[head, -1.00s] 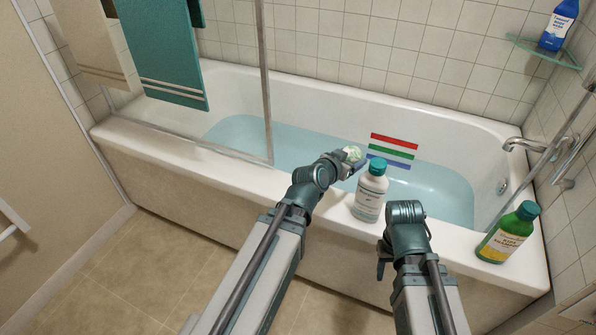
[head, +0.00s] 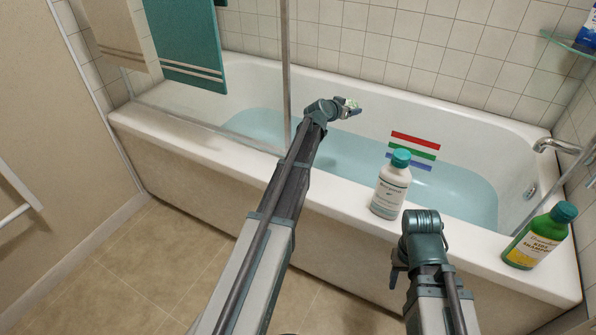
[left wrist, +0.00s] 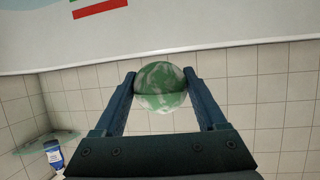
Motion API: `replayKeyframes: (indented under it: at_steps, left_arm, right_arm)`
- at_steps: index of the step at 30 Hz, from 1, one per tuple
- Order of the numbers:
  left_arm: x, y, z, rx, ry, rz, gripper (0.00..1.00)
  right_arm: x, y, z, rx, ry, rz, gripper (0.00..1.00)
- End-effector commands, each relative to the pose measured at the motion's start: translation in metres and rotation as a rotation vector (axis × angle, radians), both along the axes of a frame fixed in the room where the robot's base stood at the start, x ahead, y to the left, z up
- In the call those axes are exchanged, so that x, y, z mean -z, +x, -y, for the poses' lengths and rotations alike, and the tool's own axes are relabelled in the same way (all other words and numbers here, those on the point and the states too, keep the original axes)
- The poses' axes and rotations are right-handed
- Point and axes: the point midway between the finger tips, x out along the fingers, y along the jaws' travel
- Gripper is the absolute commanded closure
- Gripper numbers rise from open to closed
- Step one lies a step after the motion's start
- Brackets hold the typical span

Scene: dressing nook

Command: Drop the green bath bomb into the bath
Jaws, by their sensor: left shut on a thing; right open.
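My left gripper (head: 348,109) is shut on the green bath bomb (left wrist: 160,86), a ball marbled green and white between its two fingers. In the head view the bath bomb (head: 351,103) is small and partly hidden by the fingers. The left arm reaches over the near rim, and the gripper appears above the water toward the far side of the bath (head: 150,122). The bath holds pale blue water (head: 345,160). My right gripper (head: 396,268) is open and empty, low in front of the bath's near side; its fingers are only partly visible.
A white bottle with a teal cap (head: 389,188) stands on the near rim, between my arms. A green bottle (head: 537,240) stands at the rim's right end. Red, green and blue bars (head: 414,141) show on the bath.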

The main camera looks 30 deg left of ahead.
Motion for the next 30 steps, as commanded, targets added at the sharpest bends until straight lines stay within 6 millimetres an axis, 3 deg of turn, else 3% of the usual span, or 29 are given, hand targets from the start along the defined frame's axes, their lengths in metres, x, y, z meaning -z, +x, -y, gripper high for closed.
replayKeyframes:
  at_steps: [8, 21, 30]
  left_arm:
    - [0.013, -0.001, 0.001, 0.000, 0.000, 0.001, 0.89]
    - [0.058, -0.001, 0.001, 0.000, -0.001, 0.001, 0.89]
    - [0.060, -0.001, 0.001, 0.000, -0.001, 0.001, 0.89]
  right_arm:
    - [0.013, 0.000, 0.000, 0.002, 0.000, 0.000, 0.50]
    - [0.058, 0.000, 0.000, 0.010, 0.000, 0.002, 0.50]
    - [0.060, 0.000, 0.000, 0.011, 0.000, 0.002, 0.50]
